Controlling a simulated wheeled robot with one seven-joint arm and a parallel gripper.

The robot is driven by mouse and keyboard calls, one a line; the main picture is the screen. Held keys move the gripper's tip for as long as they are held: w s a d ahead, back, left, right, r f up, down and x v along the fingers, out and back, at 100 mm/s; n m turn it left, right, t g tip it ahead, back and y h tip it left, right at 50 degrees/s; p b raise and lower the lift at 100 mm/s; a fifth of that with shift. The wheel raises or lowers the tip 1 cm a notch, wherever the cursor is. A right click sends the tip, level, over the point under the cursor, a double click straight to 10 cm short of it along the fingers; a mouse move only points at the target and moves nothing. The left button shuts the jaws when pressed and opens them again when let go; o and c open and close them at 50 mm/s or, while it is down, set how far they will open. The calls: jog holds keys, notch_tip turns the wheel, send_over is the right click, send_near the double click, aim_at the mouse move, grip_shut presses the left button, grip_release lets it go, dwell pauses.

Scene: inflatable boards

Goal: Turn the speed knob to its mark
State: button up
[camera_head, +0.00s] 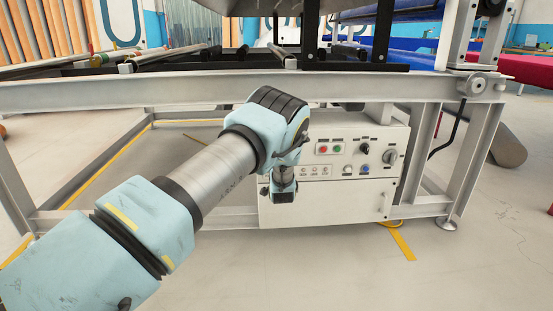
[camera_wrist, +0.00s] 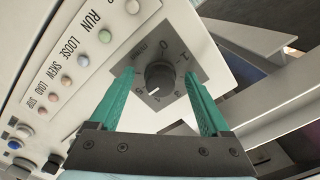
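The speed knob (camera_wrist: 160,76) is a round dark knob on a grey dial plate in the wrist view. The plate has numbers from 0 to 5 and "m/min". A short white pointer line on the knob faces the lower left, near the 4. No separate mark is clear to me. My gripper (camera_wrist: 158,72) is open, with one green finger on each side of the knob in the picture. Gaps show between the fingers and the knob; I cannot tell the distance in depth. In the head view my arm hides the knob and fingers.
The white control panel (camera_head: 350,135) is under a metal frame. A lamp row labelled RUN, LOOSE, SKEW runs beside the dial (camera_wrist: 68,61). A frame beam (camera_head: 230,92) crosses above.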

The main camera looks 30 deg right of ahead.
jog(key=p+v, duration=0.2)
jog(key=v, duration=0.8)
jog(key=shift+s+a, duration=0.2)
jog(key=shift+s, duration=0.15)
jog(key=shift+w+r, duration=0.1)
